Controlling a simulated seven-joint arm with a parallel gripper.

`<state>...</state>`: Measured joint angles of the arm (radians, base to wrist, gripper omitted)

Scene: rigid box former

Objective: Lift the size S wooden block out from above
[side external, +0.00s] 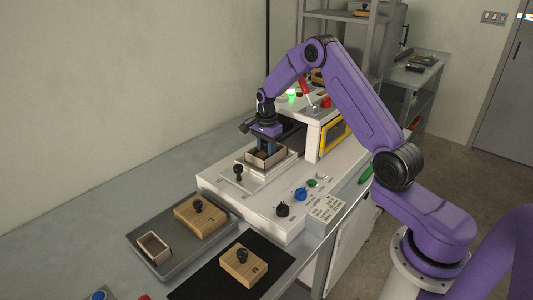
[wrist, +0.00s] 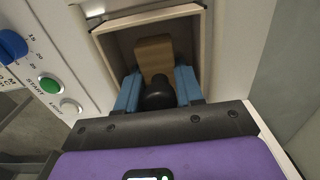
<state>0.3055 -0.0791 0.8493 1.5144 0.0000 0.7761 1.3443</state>
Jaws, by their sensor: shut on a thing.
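A wooden block (wrist: 154,55) with a black knob (wrist: 158,95) sits inside an open-topped box (wrist: 198,47) in the wrist view. In the side view the box (side external: 281,158) stands on the white machine, and the block in it is hidden by its walls and my gripper. My gripper (side external: 266,145) points down into the box from above. Its two blue fingers are on either side of the knob in the wrist view (wrist: 157,88), shut on it. I cannot read a size mark on this block.
A grey tray (side external: 143,239) holds another knobbed block (side external: 203,220) and a small open box (side external: 153,247). A third knobbed block (side external: 243,267) lies on a black mat (side external: 203,281). The machine's raised housing (side external: 313,140) stands close to the right of my gripper. Control knobs (side external: 283,210) line the front.

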